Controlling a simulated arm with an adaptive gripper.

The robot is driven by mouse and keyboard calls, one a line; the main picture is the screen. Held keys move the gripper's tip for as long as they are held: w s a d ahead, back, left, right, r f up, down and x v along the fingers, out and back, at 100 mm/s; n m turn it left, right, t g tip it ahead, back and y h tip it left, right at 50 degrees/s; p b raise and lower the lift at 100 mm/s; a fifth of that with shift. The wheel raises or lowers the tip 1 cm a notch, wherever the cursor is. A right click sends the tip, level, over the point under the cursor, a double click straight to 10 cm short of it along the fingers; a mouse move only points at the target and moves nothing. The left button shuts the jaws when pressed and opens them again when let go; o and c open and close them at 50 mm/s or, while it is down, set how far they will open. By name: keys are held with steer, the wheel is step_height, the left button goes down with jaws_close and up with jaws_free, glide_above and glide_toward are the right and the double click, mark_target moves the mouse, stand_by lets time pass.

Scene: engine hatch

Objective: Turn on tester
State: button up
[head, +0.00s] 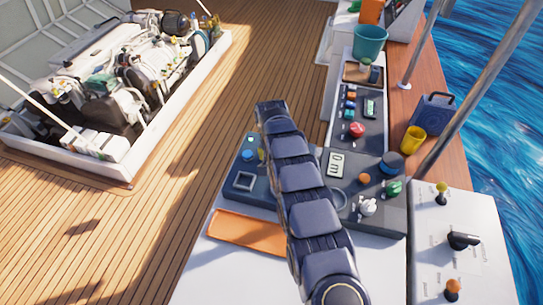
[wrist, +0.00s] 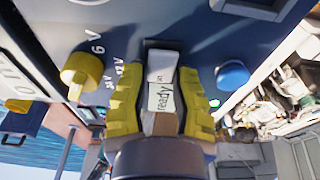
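The tester is a dark blue panel unit (head: 262,190) on the white counter, partly hidden by my arm. The wrist view shows its dark blue face (wrist: 120,18) close up, with 6V, 12V and 24V marks. My gripper (wrist: 162,72) has its yellow fingers on either side of a pale, lever-like part (wrist: 162,65) with a white piece marked "ready" just below it. The gaps beside this part look very narrow; contact cannot be told. A yellow knob (wrist: 82,75) lies left of the fingers, a blue button (wrist: 232,75) right. In the head view my arm mostly hides the gripper.
An orange tray (head: 246,232) lies in front. A yellow cup (head: 413,140) and teal bucket (head: 369,42) stand behind. The open engine hatch (head: 130,170) is left.

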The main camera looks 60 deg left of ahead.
steer(key=o, duration=0.4)
steer(key=shift+c, duration=0.2)
step_height(320, 180, up, 12)
steer(key=s+d, duration=0.1)
steer(key=shift+s+d, duration=0.25)
steer(key=shift+f, duration=0.1)
